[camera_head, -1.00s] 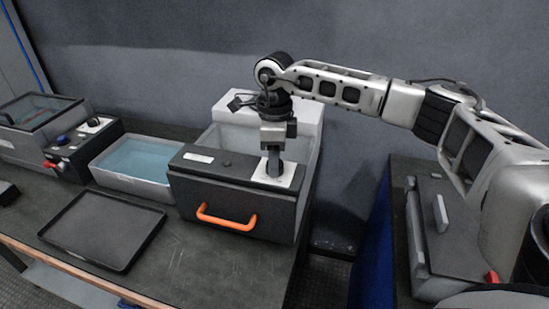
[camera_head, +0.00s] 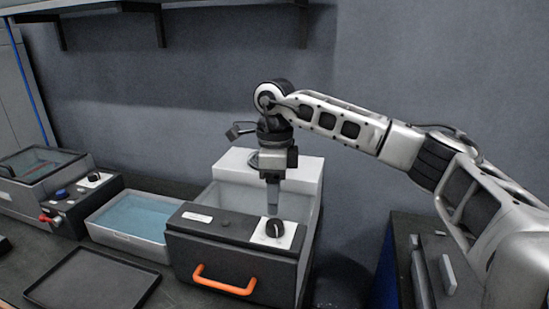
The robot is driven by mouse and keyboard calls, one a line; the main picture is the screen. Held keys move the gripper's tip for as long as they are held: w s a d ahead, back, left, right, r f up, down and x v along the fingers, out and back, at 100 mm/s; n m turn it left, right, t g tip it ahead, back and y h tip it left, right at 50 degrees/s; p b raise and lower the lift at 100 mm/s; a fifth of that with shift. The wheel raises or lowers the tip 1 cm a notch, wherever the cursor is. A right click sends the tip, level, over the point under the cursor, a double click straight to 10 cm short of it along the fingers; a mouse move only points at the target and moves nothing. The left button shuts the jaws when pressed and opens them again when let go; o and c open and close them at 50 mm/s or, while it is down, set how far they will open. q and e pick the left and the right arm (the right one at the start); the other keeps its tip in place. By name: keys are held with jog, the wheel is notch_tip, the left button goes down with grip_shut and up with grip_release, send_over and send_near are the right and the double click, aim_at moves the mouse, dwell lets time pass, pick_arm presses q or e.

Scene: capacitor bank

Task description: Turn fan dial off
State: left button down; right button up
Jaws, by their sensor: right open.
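The fan dial (camera_head: 275,228) is a black knob on a white plate, on the top right of a dark box with an orange handle (camera_head: 224,281). My right gripper (camera_head: 272,211) points down just above the dial, apart from it or nearly so. It is open and nothing shows between its fingers. The dial's pointer direction is too small to read. My left gripper is not in view.
A white tub of blue liquid (camera_head: 132,220) stands left of the box. A black tray (camera_head: 92,280) lies in front of it. Further left is a control unit with another black dial (camera_head: 94,178). A shelf (camera_head: 75,12) hangs on the back wall.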

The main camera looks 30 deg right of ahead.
aim_at(275, 220)
notch_tip(275, 220, up, 9)
jog(key=shift+w+d+r, duration=0.15)
jog(key=shift+w, duration=0.1)
dwell(0.3)
